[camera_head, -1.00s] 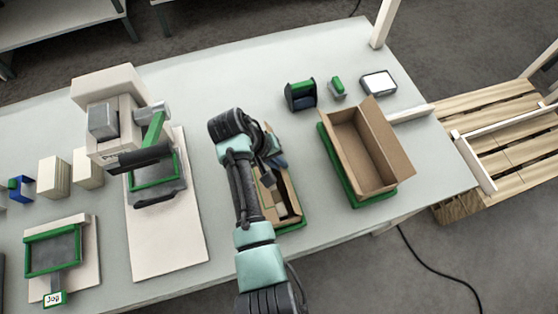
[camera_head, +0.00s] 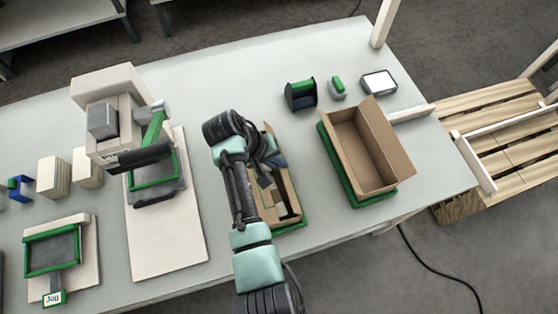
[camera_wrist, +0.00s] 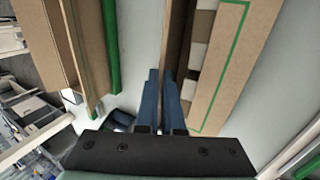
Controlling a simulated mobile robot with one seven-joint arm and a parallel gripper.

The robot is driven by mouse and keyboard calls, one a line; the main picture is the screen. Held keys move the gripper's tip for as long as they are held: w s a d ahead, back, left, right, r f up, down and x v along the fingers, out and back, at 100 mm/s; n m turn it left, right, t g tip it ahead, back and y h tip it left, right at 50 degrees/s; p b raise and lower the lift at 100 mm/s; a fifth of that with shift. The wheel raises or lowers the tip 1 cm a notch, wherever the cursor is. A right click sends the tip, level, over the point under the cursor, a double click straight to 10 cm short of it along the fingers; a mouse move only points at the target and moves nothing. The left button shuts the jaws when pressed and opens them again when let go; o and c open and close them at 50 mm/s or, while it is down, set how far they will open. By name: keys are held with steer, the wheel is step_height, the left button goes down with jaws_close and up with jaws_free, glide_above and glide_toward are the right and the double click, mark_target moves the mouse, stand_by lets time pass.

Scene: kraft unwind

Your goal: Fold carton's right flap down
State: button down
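The smaller open carton (camera_head: 293,192) sits on a green-edged base (camera_head: 294,226) near the table's front edge, partly hidden by my arm. In the wrist view, a long brown flap (camera_wrist: 177,30) stands close by the fingertips. Beyond it a strip of brown and white contents (camera_wrist: 199,52) shows, then a broad brown panel (camera_wrist: 222,60) bearing a green outline. My gripper (camera_wrist: 161,72) points at the carton, its two blue fingers close together with a thin gap. I cannot tell whether they touch the flap. In the head view the gripper (camera_head: 273,163) is over the carton, partly hidden.
A larger open carton (camera_head: 372,147) stands on a green base to the right; it also shows in the wrist view (camera_wrist: 58,45). A dark holder (camera_head: 300,95) and a white-topped tray (camera_head: 379,83) lie behind. A press-like machine (camera_head: 115,120) stands left. Bare table separates the cartons.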

steer(key=h+b, duration=0.2)
steer(key=a+f+t+h+b, duration=0.1)
steer(key=h+b, duration=0.1)
steer(key=b, duration=0.1)
steer(key=a+f+t+h+b, duration=0.1)
steer(key=h+b, duration=0.1)
steer(key=shift+s, duration=0.25)
steer(key=shift+r+h, duration=0.1)
steer(key=shift+h, duration=0.2)
steer(key=c, duration=1)
jaws_free()
steer(key=shift+c, duration=0.2)
